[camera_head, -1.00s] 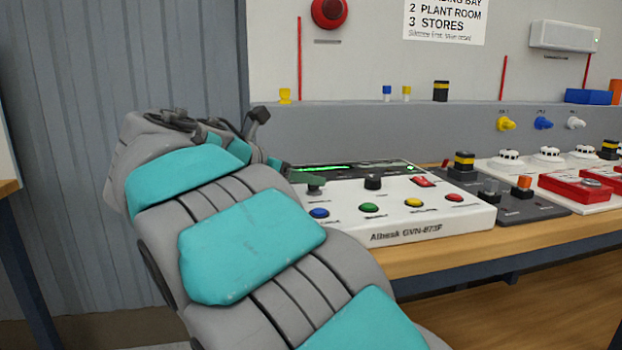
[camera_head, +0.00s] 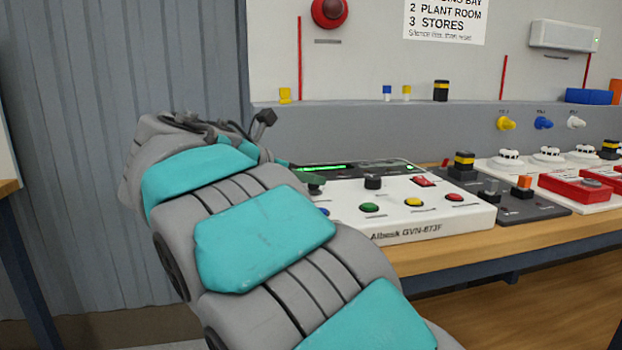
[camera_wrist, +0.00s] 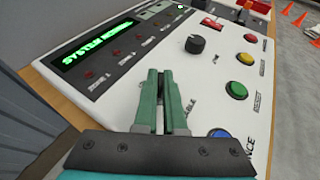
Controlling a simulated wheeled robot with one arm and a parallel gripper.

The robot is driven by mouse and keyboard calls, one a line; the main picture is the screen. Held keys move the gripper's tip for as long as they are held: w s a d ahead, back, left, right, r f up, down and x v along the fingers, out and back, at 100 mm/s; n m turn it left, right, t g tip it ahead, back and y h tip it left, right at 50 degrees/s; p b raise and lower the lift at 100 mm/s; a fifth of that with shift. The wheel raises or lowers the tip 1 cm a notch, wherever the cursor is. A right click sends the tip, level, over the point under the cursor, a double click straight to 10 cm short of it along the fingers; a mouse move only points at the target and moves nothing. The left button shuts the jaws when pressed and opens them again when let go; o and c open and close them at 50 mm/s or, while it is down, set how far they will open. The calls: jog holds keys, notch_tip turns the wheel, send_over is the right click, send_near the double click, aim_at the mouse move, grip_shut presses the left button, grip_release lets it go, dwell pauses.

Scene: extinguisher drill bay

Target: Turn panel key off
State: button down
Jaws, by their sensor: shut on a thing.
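The white control panel (camera_head: 400,228) stands on the wooden bench, its green display (camera_wrist: 92,45) lit. My gripper (camera_wrist: 164,78) is shut over the panel's left part, fingers pointing down at its face. The panel key (camera_head: 315,187) seems to be the small dark piece under the fingertips in the head view. In the wrist view the fingers hide it, so its turn position cannot be read. A black knob (camera_wrist: 195,44) stands apart beyond the fingers. It also shows in the head view (camera_head: 373,182).
Blue (camera_wrist: 221,134), green (camera_wrist: 236,90), yellow (camera_wrist: 245,59) and red (camera_wrist: 250,38) buttons line the panel right of my fingers. A red rocker switch (camera_head: 423,181) sits farther back. A dark box (camera_head: 505,200) with beacons and red call points stand to the right.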

jog(key=shift+s+d+n+t, duration=0.1)
jog(key=shift+n+t, duration=0.2)
jog(key=shift+d+n+t+y, duration=0.15)
jog(key=shift+n+t+y, duration=0.45)
jog(key=shift+n+y, duration=0.3)
jog(key=n+t+y, duration=0.1)
jog(key=n+y, duration=0.2)
jog(key=y, duration=0.1)
jog(key=shift+s+d, duration=0.1)
jog(key=n+t+y, duration=0.1)
jog(key=n+y, duration=0.3)
jog(key=shift+y, duration=0.3)
jog(key=shift+n+y, duration=1)
jog(key=shift+n+g+y, duration=0.3)
jog(key=shift+n+y, duration=0.1)
jog(key=shift+y, duration=0.1)
jog(key=c, duration=1)
grip_release()
